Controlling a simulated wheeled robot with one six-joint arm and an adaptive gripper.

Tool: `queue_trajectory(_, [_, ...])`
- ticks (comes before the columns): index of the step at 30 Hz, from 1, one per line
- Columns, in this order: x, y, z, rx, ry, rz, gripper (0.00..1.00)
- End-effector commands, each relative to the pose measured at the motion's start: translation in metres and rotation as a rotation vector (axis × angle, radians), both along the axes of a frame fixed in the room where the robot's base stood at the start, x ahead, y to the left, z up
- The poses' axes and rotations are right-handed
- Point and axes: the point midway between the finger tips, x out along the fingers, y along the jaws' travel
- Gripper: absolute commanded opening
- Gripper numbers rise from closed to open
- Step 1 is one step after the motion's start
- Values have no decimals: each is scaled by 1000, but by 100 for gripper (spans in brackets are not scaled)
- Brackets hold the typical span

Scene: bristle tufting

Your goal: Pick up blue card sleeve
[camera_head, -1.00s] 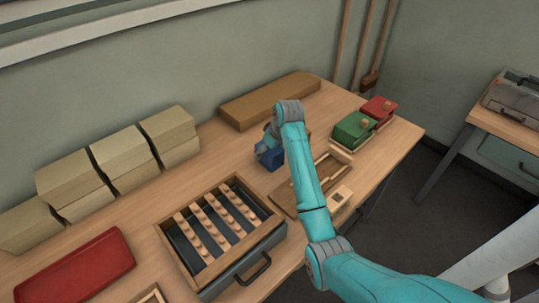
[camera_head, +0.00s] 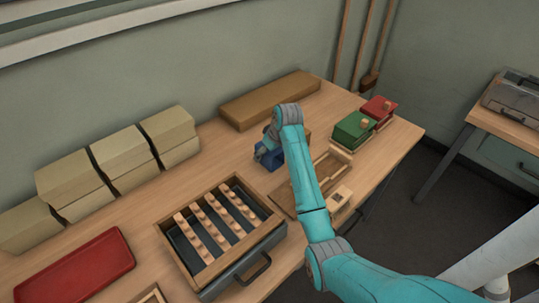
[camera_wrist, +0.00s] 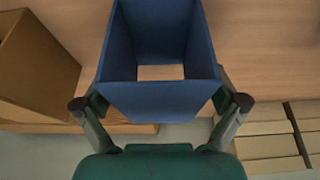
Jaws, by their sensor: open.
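The blue card sleeve (camera_wrist: 160,100) fills the upper middle of the wrist view. It is an open, box-like sleeve, and bare wood shows through it. My gripper (camera_wrist: 161,103) has its two fingers spread, one on each side of the sleeve. The fingers look apart from the sleeve or only just beside it; contact cannot be told. In the head view the sleeve (camera_head: 270,159) stands on the table behind my arm, partly hidden by my wrist. My gripper (camera_head: 263,151) is over it there, with the fingertips mostly hidden.
A wooden-framed tray with pegged bars (camera_head: 188,259) stands front left of the sleeve. Green (camera_head: 352,132) and red (camera_head: 379,108) boxes are at the right. A long brown box (camera_head: 270,100) lies behind. Tan blocks (camera_head: 120,152) line the wall, and a red tray (camera_head: 75,268) lies front left.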

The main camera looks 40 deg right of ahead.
Motion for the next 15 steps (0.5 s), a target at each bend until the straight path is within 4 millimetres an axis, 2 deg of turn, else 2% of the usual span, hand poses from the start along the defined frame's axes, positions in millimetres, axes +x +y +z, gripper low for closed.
queue_trajectory(5, [0, 0, 0, 0, 0, 0, 96])
queue_trajectory(11, [0, 0, 0, 0, 0, 0, 48])
queue_trajectory(15, [0, 0, 0, 0, 0, 0, 46])
